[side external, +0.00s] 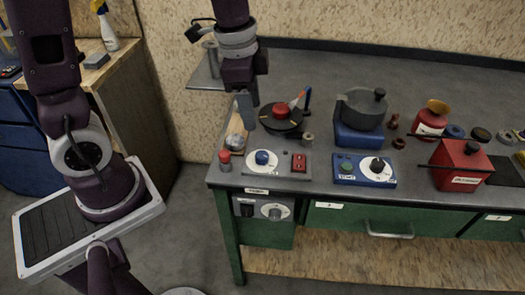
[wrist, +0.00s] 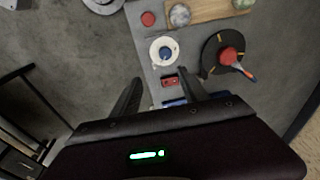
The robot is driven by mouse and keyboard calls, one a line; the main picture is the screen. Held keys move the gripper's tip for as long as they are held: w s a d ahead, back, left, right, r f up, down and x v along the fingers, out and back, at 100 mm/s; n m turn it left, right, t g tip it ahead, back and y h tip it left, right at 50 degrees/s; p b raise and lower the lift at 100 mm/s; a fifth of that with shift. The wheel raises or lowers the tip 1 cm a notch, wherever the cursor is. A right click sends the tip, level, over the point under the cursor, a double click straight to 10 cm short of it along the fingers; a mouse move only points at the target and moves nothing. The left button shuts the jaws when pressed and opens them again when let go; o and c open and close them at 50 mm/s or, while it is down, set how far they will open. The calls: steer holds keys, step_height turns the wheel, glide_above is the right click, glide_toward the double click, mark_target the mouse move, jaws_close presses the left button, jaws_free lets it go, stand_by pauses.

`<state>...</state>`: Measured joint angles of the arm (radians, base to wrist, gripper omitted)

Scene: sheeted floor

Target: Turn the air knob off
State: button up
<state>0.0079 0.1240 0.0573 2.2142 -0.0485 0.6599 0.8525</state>
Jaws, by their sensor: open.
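My gripper (side external: 246,108) is open and empty, pointing down above the bench's left end, and apart from the controls. In the wrist view its fingers (wrist: 160,76) frame the area by a red switch (wrist: 170,81). A blue knob on a white dial (side external: 262,157) sits on a grey panel; it also shows in the wrist view (wrist: 165,52). A black knob on a white dial (side external: 377,165) is on a blue box. A light dial knob (side external: 275,212) is on the bench's front face. I cannot read which one is labelled air.
A red button (side external: 225,156) and a metal ball (side external: 235,142) are left of the grey panel. A black pan (side external: 281,124) with a red item stands behind it. A grey pot (side external: 361,110) on a blue block and a red box (side external: 457,168) stand further right.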

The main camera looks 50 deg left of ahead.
mark_target(263, 155)
steer(key=w+f+m, duration=0.1)
steer(key=f, duration=0.2)
steer(key=w+f+m+g, duration=0.1)
steer(key=f, duration=0.2)
steer(key=w+f+m, duration=0.1)
steer(key=f, duration=0.2)
steer(key=shift+w+a+g, duration=0.3)
steer(key=shift+a, duration=0.1)
steer(key=shift+m, duration=0.3)
step_height(263, 155, down, 7)
steer(key=shift+f, duration=0.1)
jaws_close()
